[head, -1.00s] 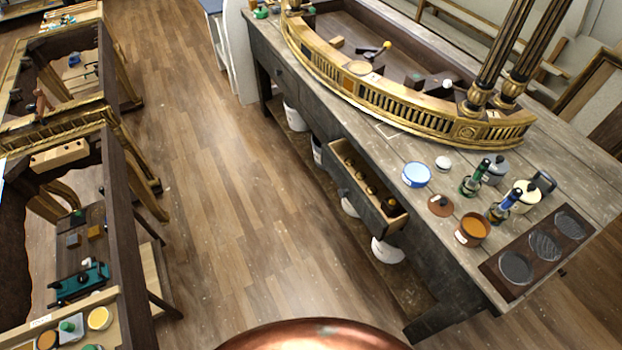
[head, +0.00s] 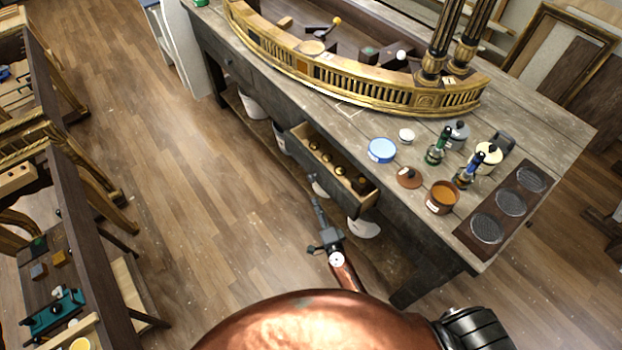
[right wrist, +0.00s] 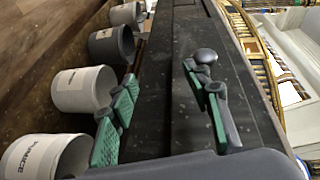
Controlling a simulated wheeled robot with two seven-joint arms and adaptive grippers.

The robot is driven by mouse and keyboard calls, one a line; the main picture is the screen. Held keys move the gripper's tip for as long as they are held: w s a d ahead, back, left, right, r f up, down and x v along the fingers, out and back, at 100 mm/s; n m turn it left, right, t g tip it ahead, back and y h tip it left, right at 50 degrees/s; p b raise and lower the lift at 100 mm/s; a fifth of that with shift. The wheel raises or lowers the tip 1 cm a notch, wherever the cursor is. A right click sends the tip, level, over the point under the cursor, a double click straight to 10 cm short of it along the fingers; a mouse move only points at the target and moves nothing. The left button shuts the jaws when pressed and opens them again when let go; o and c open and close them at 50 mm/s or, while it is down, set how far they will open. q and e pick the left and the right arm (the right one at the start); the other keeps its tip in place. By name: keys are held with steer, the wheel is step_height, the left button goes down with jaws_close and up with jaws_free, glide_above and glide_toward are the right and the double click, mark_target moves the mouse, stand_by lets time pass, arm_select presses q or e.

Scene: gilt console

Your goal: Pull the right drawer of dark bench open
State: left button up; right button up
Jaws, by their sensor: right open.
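The dark bench (head: 440,235) has a grey plank top and runs diagonally across the right of the head view. Its right drawer (head: 372,192) stands partly out, with several small brownish items inside. My right gripper (head: 316,200) is beside and below the drawer's front in the head view, jaws open. The right wrist view shows its two green-padded fingers (right wrist: 162,108) apart over the dark bench front. A round grey knob (right wrist: 206,56) shows just beyond the right-hand finger; whether they touch I cannot tell. The left gripper is out of view.
White and grey buckets (right wrist: 85,90) stand along the bench's lower shelf, close to one finger. Pots, bottles and a curved gilt piece (head: 350,90) sit on the bench top. Open wooden floor (head: 190,180) lies left, before another workstation (head: 90,230).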

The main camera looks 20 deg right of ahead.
mark_target(312, 182)
steer(key=w+r, duration=0.1)
steer(key=r, duration=0.1)
steer(key=w+r+m, duration=0.1)
steer(key=r, duration=0.1)
steer(key=w+r+m+t+h, duration=0.1)
steer(key=r, duration=0.1)
steer(key=shift+r, duration=0.25)
steer(key=w, duration=0.7)
steer(key=shift+d+f+b, duration=0.1)
steer(key=shift+b, duration=0.25)
steer(key=shift+c, duration=0.6)
jaws_close()
